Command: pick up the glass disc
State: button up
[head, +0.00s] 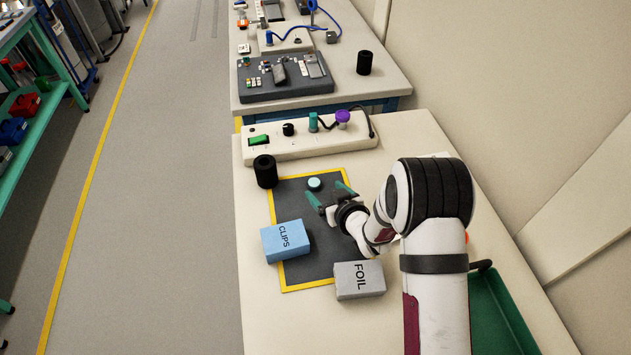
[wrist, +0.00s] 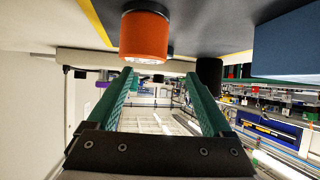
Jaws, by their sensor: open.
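The glass disc (head: 314,183) is small, round and pale blue. It lies on the dark mat (head: 300,258) near the mat's far edge in the head view. My gripper (head: 330,198) is open and empty, its two green fingers just on the near side of the disc and apart from it. In the wrist view, which appears upside down, the open fingers (wrist: 160,75) have nothing between them. I cannot clearly make out the disc in the wrist view; an orange cylinder (wrist: 145,36) stands close there and covers part of the mat.
A black cylinder (head: 265,171) stands left of the disc. A blue CLIPS box (head: 285,240) and grey FOIL box (head: 359,280) stand nearer. A green tray (head: 497,310) is at the right, partly behind my arm.

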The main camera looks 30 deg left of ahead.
aim_at(315, 183)
jog(key=x, duration=0.6)
jog(key=shift+s+f, duration=0.1)
jog(key=shift+f, duration=0.2)
grip_shut()
